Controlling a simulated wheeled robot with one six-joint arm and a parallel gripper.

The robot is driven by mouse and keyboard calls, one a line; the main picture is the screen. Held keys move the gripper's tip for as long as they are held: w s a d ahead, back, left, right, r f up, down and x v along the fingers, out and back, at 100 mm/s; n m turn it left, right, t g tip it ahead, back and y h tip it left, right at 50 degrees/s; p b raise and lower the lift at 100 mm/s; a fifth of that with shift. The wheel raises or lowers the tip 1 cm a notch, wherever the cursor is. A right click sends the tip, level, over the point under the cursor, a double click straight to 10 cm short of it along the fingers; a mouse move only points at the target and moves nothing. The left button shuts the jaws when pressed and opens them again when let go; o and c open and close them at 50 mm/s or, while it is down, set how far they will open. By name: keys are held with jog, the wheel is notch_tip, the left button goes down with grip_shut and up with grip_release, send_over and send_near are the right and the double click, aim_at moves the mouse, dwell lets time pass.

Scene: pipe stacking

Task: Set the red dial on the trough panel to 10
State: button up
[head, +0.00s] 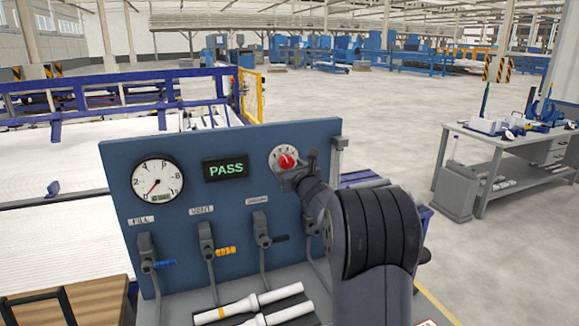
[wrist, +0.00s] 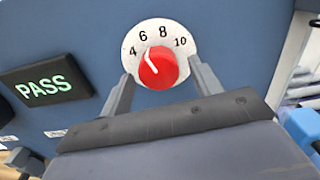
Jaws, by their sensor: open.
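The red dial (wrist: 158,71) sits on a round white scale plate (wrist: 181,33) marked 4, 6, 8 and 10. Its white line points up and left, close to the 6 mark. In the head view the red dial (head: 287,161) is at the upper right of the blue trough panel (head: 240,146). My gripper (wrist: 161,69) is open. Its two fingers stand on the left and right of the dial in the wrist view, with gaps showing. In the head view my gripper (head: 298,170) is right in front of the dial and hides its lower right part.
The panel carries a round gauge (head: 158,179), a green PASS display (head: 226,169) and several lever valves, such as the yellow-handled one (head: 225,251). Pipes (head: 248,303) lie below.

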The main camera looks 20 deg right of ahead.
jog(key=c, duration=1)
jog(key=shift+o, duration=0.2)
jog(key=shift+m, duration=0.4)
jog(key=m, duration=0.2)
jog(key=shift+a+m+b, duration=0.1)
jog(key=shift+m+b, duration=0.2)
jog(key=shift+m, duration=0.1)
jog(key=m, duration=0.4)
jog(key=shift+a+r+m, duration=0.1)
jog(key=shift+m, duration=0.2)
jog(key=m+p, duration=0.1)
jog(key=m, duration=0.2)
jog(key=m+p, duration=0.2)
jog(key=m, duration=0.2)
jog(key=shift+r+m, duration=0.1)
jog(key=shift+m, duration=0.2)
